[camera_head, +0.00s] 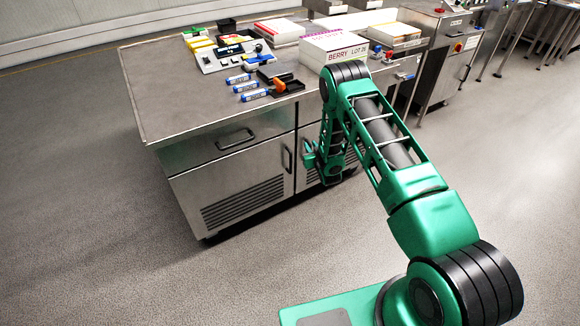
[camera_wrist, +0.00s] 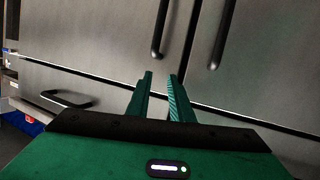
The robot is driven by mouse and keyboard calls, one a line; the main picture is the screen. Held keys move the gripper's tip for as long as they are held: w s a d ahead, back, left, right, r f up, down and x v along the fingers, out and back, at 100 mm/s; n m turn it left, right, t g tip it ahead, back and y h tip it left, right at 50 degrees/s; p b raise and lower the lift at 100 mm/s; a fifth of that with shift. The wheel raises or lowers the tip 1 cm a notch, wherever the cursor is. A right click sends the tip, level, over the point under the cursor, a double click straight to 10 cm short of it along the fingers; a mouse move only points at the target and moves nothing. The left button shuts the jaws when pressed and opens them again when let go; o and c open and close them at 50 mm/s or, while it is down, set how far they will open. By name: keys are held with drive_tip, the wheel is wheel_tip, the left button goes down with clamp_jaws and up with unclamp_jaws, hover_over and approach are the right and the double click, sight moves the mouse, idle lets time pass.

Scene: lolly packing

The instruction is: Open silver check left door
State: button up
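The silver cabinet's left door (camera_head: 197,188) is shut, flush with the front, with a vent grille low down. Its black upright handle (camera_head: 288,160) is at the door's right edge. My gripper (camera_head: 308,156) is just right of this handle, in front of the cabinet. In the wrist view, my gripper (camera_wrist: 161,74) has its two green fingers a little apart, with nothing between them. One black handle (camera_wrist: 159,30) lies just beyond the fingertips and another handle (camera_wrist: 222,36) is to the right.
A drawer handle (camera_head: 235,139) is above the left door and shut. The worktop (camera_head: 165,90) holds markers (camera_head: 250,88), a scale (camera_head: 230,53) and a white BERRY box (camera_head: 330,50). The floor (camera_head: 120,235) left and in front of the cabinet is clear.

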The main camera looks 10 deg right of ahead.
sight(291, 165)
drive_tip(key=s+a+f+t+y, duration=0.1)
drive_tip(key=s+a+f+t, duration=0.1)
drive_tip(key=s+a+f, duration=0.3)
drive_tip(key=s+a+f+t+y, duration=0.1)
drive_tip(key=s+a+f, duration=0.15)
drive_tip(key=f, duration=0.45)
drive_tip(key=shift+n, duration=0.4)
drive_tip(key=w, duration=0.7)
drive_tip(key=w+a, duration=0.1)
drive_tip(key=w, duration=0.2)
drive_tip(key=shift+w, duration=0.3)
drive_tip(key=shift+c, duration=0.3)
